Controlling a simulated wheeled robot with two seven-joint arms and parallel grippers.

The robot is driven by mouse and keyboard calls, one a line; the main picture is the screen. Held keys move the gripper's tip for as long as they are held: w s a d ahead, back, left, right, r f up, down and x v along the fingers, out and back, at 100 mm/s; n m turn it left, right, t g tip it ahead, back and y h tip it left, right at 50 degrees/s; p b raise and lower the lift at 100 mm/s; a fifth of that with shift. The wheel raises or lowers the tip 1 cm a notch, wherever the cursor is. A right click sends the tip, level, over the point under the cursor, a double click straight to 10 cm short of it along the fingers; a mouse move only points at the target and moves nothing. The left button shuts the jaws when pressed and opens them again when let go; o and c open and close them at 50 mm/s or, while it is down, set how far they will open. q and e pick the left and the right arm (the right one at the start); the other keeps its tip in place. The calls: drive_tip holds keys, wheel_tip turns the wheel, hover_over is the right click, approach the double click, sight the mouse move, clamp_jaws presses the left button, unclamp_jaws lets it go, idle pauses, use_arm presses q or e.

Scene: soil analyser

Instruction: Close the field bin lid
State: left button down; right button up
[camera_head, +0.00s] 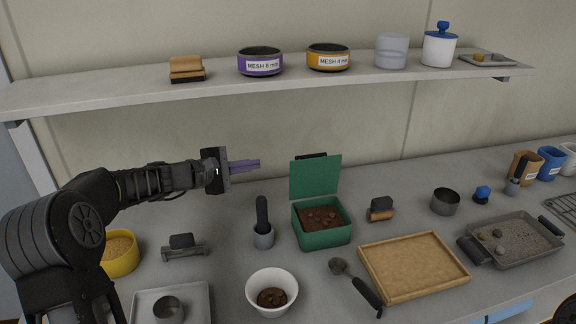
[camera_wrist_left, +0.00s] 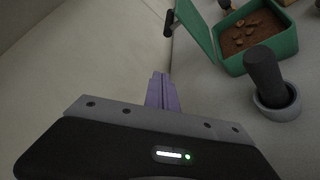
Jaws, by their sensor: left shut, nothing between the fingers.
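The field bin is a green box (camera_head: 322,235) with brown soil in it, standing in the middle of the bench. Its green lid (camera_head: 315,177) stands upright, hinged at the back, with a dark handle at the top edge. In the left wrist view the bin (camera_wrist_left: 271,53) is at the upper right and its open lid (camera_wrist_left: 195,27) is beside it. My left gripper (camera_head: 258,164) is shut and empty, with purple fingers, left of the lid at about its height and apart from it. The fingers (camera_wrist_left: 162,76) also show in the left wrist view. My right gripper is not in view.
A grey mortar with a dark pestle (camera_head: 263,238) stands left of the bin, and a white bowl of soil (camera_head: 271,302) in front. A wooden tray (camera_head: 414,291) and a scoop (camera_head: 358,287) are at front right. A shelf (camera_head: 120,88) overhangs the back.

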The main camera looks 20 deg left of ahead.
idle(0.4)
use_arm(q)
drive_tip(key=w+d+p, duration=0.4)
drive_tip(key=w+d, duration=0.2)
drive_tip(key=d, duration=0.1)
drive_tip(key=shift+d+f, duration=0.2)
drive_tip(key=shift+f, duration=0.15)
idle(0.4)
